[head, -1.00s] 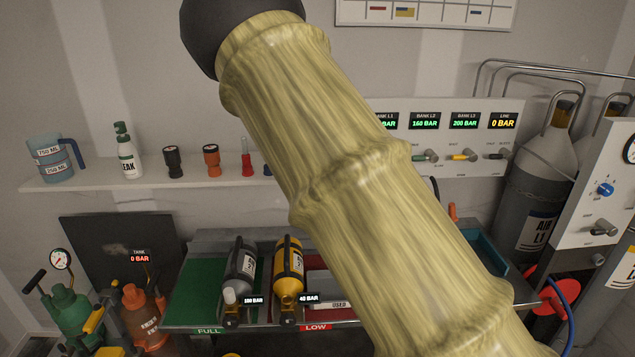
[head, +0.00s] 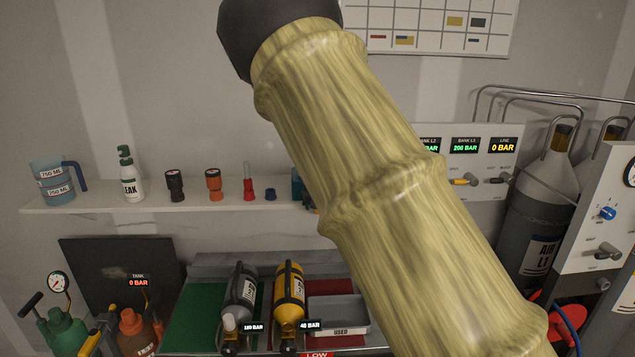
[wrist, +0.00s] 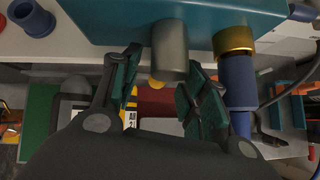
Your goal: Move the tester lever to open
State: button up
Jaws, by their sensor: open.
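In the wrist view a teal box (wrist: 125,22), which looks like the tester, fills the top. A grey cylinder (wrist: 171,50) with a yellow tip sticks out from it toward me; I cannot tell for sure that this is the lever. A brass collar (wrist: 234,40) with a blue fitting (wrist: 238,80) is to its right. My gripper (wrist: 163,66) is open, its two dark teal fingers on either side of the grey cylinder; contact cannot be told. In the head view a teal piece (head: 297,185) shows on the shelf, mostly hidden by my arm, which also hides my gripper.
The wall shelf (head: 100,210) holds a jug (head: 55,180), a leak spray bottle (head: 131,177) and several small fittings. Below are a grey cylinder (head: 240,297) and a yellow cylinder (head: 289,294). A gauge panel (head: 490,160) is at right. A dark hose (wrist: 290,82) hangs right of the gripper.

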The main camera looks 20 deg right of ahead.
jog(key=shift+w+r, duration=0.15)
jog(key=shift+r, duration=4)
jog(key=shift+a, duration=0.1)
